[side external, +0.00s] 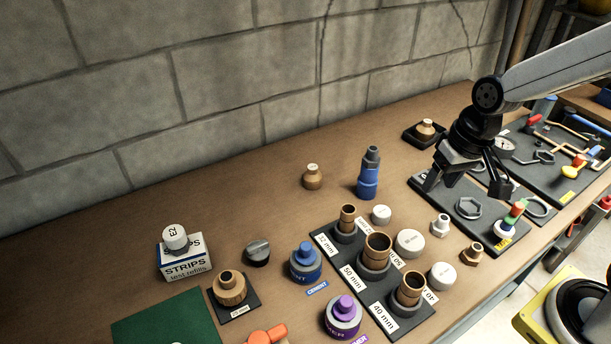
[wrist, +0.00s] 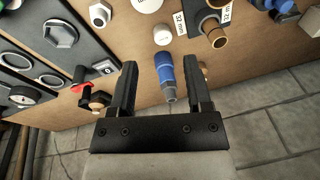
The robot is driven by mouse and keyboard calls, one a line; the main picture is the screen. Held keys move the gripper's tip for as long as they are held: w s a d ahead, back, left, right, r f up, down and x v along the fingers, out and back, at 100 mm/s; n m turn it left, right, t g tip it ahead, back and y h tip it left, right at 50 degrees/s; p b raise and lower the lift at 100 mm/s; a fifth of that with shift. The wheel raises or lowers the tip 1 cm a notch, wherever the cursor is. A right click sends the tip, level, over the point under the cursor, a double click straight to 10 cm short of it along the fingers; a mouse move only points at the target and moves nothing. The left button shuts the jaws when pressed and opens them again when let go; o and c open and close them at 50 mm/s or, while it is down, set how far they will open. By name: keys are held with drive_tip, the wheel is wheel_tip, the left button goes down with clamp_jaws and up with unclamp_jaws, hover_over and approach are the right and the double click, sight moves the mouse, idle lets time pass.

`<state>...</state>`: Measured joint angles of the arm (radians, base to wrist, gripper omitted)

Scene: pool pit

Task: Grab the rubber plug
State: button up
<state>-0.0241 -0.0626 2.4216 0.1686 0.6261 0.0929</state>
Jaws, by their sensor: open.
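None of the parts is clearly marked as the rubber plug, so I cannot tell which one it is. Candidates in the side view are a dark grey ridged round piece (side external: 257,252) left of the blue tin, and pale round pieces beside the pipe sockets: a small one (side external: 381,215), a larger one (side external: 410,243) and another (side external: 442,275). The small pale one also shows in the wrist view (wrist: 162,34). My gripper (side external: 468,188) is open and empty above the black fitting board, right of these. In the wrist view its fingers (wrist: 160,64) are spread, with the blue bottle visible between them.
The blue bottle (side external: 368,178) stands left of my gripper. Pipe sockets with brown pipes (side external: 377,248), a blue tin (side external: 305,263), a purple tin (side external: 343,316) and a strips box (side external: 184,262) crowd the front. The bench's back left is clear, before a block wall.

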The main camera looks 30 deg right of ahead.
drive_tip(key=w+a+m+g+y, duration=0.1)
drive_tip(key=w+a+m+y, duration=0.6)
drive_tip(key=a, duration=0.5)
drive_tip(key=w+a+m+g+y, duration=0.1)
drive_tip(key=w+a+m+y, duration=0.4)
drive_tip(key=w+a+m, duration=0.5)
drive_tip(key=n, duration=0.1)
approach(253, 246)
drive_tip(key=shift+a, duration=1.2)
drive_tip(key=shift+f, duration=0.5)
drive_tip(key=shift+x, duration=3.9)
clamp_jaws()
